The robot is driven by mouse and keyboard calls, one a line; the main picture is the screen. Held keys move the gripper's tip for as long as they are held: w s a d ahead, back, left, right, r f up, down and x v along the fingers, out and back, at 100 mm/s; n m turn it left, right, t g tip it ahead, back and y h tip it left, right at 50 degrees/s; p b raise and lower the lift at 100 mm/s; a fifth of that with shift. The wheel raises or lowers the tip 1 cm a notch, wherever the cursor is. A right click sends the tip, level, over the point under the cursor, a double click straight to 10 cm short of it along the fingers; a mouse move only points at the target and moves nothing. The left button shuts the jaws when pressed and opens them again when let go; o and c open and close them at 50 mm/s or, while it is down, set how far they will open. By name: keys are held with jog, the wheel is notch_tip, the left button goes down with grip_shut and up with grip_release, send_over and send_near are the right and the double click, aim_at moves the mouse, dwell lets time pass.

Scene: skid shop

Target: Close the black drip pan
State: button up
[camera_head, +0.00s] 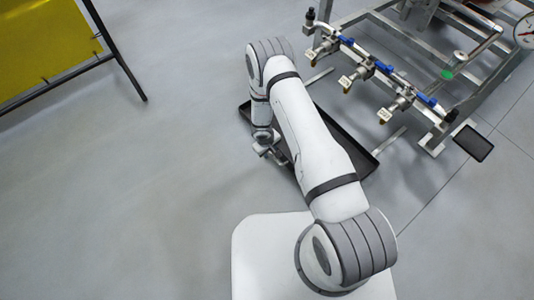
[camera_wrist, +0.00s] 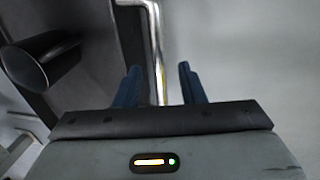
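The black drip pan (camera_head: 343,138) lies low near the floor in the head view, sticking out from under a metal pipe frame. My arm hides its middle. My gripper (camera_head: 268,148) is at the pan's near left side. In the wrist view my gripper's blue fingers (camera_wrist: 161,75) are apart. A thin shiny metal bar (camera_wrist: 155,40), which looks like the pan's handle, runs between them, closer to the left finger. The dark pan surface (camera_wrist: 92,50) is left of the bar. I cannot tell whether a finger touches the bar.
The metal pipe frame (camera_head: 378,72) with blue-handled valves stands over the pan's far side. A small black plate (camera_head: 473,143) is at its right end. A yellow panel (camera_head: 45,45) on a black frame is at upper left. The grey floor at left is clear.

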jog(key=shift+w+d+f, duration=0.1)
jog(key=shift+d+f, duration=0.05)
jog(key=shift+f, duration=0.65)
jog(key=shift+c, duration=0.6)
grip_shut()
